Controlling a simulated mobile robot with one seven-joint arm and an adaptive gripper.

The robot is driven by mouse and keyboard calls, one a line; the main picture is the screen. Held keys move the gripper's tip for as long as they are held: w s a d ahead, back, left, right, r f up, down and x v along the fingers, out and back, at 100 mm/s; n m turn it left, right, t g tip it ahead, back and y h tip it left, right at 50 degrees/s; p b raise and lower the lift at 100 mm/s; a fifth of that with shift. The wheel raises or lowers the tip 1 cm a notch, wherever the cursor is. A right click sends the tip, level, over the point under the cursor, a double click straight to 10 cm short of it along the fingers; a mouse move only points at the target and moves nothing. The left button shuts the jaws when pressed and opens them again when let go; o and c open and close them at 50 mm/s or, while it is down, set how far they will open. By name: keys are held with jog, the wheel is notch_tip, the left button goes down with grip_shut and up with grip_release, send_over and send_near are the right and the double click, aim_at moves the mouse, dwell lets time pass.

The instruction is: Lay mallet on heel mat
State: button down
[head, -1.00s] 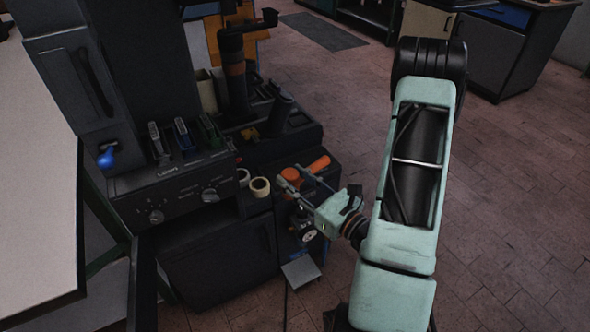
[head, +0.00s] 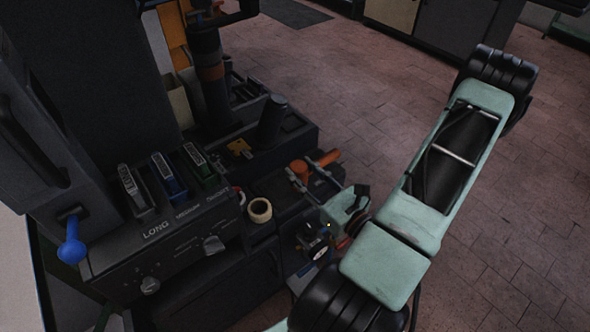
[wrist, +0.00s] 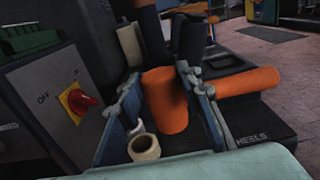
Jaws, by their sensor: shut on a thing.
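The mallet shows as orange parts: a thick cylinder (wrist: 165,105) between my fingers in the wrist view, and a longer orange piece (wrist: 245,82) to the right. In the head view its orange end (head: 299,169) is at my fingertips. My gripper (head: 301,176) is shut on the mallet, with one blue-grey finger on each side of the thick cylinder. The dark heel mat (wrist: 262,122), marked HEELS, lies under and beside the mallet on the right. I cannot tell whether the mallet touches it. My fingers hide part of the mallet.
A pale tape roll (head: 259,210) stands left of my gripper; it also shows close by the left finger in the wrist view (wrist: 143,148).

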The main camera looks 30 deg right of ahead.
jog(key=w+d+f+b, duration=0.1)
jog(key=b, duration=0.2)
jog(key=shift+w+f, duration=0.2)
jog(key=shift+w+d+f+b, duration=1.2)
jog(key=shift+w+f+b, duration=0.45)
jog(key=shift+f+b, duration=0.25)
jog(key=shift+w+d+f+b, duration=1.2)
jog(key=shift+w+f+b, duration=0.45)
jog(key=shift+f+b, duration=0.3)
jog(key=shift+w+d+f+b, duration=1.2)
jog(key=shift+w+f+b, duration=0.45)
jog(key=shift+f+b, duration=0.25)
jog(key=shift+f, duration=0.2)
jog(key=c, duration=1.4)
grip_release()
